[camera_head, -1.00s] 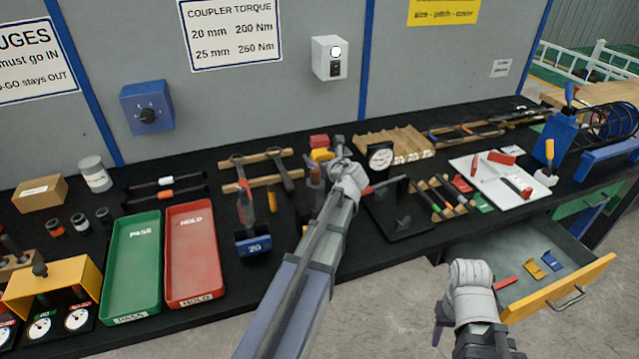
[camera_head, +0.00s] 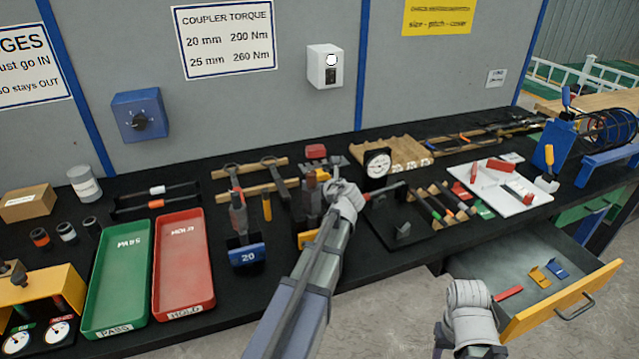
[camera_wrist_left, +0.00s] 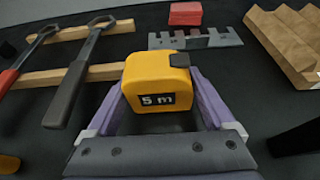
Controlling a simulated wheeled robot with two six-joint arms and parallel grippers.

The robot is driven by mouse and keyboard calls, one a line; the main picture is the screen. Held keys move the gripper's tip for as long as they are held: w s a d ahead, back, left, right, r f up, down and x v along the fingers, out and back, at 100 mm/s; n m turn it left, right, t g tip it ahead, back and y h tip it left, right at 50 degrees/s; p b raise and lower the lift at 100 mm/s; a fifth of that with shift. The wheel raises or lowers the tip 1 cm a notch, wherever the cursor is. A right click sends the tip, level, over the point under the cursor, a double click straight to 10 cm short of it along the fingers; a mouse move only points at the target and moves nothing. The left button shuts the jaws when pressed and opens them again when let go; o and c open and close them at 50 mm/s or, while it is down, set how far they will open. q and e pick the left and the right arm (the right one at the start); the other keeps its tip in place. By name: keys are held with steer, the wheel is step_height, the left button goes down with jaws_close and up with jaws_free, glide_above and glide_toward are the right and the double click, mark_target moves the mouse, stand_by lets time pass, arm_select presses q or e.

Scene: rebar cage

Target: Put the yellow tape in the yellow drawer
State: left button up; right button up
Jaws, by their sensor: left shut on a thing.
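The yellow tape (camera_wrist_left: 158,84), marked 5 m, sits between the two fingers of my left gripper (camera_wrist_left: 160,100) in the left wrist view. The fingers are shut on its sides. In the head view my left gripper (camera_head: 326,182) is over the middle of the bench, and the wrist largely hides the tape. The yellow drawer (camera_head: 560,302) stands open below the bench at right, with red, yellow and blue pieces inside. My right gripper (camera_head: 468,312) is beside the drawer's left front corner; its fingers are not clear.
Torque wrenches with a blue block (camera_head: 248,256) and a yellow block (camera_head: 307,239) lie near my left arm. The drawer floor has free room.

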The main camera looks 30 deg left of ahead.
arm_select(q)
steer(key=o, duration=1.4)
steer(key=shift+f, duration=0.1)
steer(key=shift+s+d+r+p, duration=0.1)
steer(key=shift+r+p, duration=0.2)
steer(key=shift+p, duration=0.05)
steer(key=p+v, duration=0.4)
steer(key=v, duration=0.6)
steer(key=shift+s+d+r, duration=0.15)
steer(key=shift+s, duration=0.05)
steer(key=shift+s+d+r, duration=0.2)
steer(key=shift+s+d, duration=0.15)
steer(key=shift+d, duration=0.1)
steer(key=shift+c, duration=0.4)
